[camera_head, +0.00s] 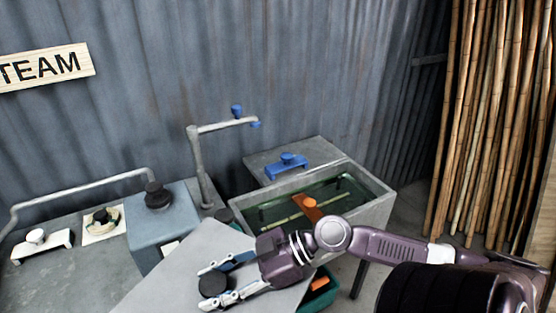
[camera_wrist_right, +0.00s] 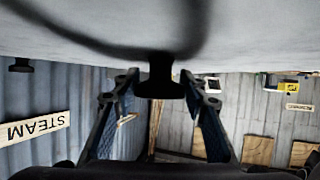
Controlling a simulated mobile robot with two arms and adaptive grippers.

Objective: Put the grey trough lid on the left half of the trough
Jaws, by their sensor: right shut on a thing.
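The grey trough lid (camera_head: 185,258) is a flat plate with a black knob (camera_head: 213,284). It is held up, tilted in the picture, in front of the trough's left end. My right gripper (camera_head: 210,281) is shut on the knob; in the right wrist view the knob (camera_wrist_right: 155,80) sits between the fingers, under the pale lid underside or face (camera_wrist_right: 245,35). The trough (camera_head: 376,207) is grey with greenish water (camera_head: 285,207), a thin cane and an orange-brown piece (camera_head: 308,206) inside. Its top is uncovered where it shows. My left gripper is not in view.
A grey slab (camera_head: 265,160) with a blue fixture (camera_head: 287,163) lies behind the trough. A grey pipe stand (camera_head: 199,170) rises left of it. A blue-grey box (camera_head: 150,225) stands on the left bench. Bamboo poles (camera_head: 490,120) lean at right. A green bin (camera_head: 318,292) sits low in front.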

